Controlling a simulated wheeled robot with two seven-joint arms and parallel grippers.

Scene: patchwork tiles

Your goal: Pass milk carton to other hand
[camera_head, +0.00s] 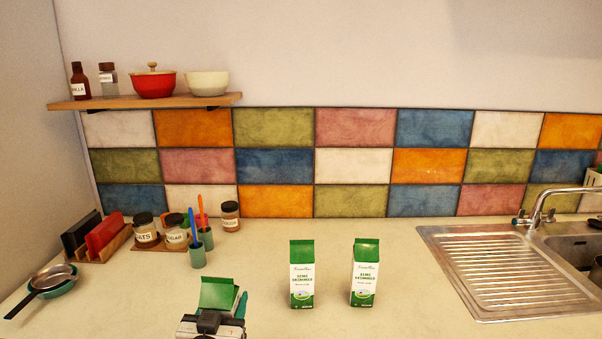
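Two milk cartons, white with green tops, stand upright on the counter: one at the middle (302,280) and one to its right (365,278). A third milk carton (218,293) shows its green top at the bottom, left of centre. It looks larger and closer to me, and its lower part is mostly hidden. My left gripper (210,323) is in front of this carton at the bottom edge and appears shut on it; the fingers are hardly visible. My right gripper is not in view.
A metal sink with drainboard (510,270) is at the right. Jars (146,232), a utensil cup (197,252), a rack (95,238) and a pan (48,282) are at the left. A shelf (150,101) hangs above. The counter between the cartons and the sink is clear.

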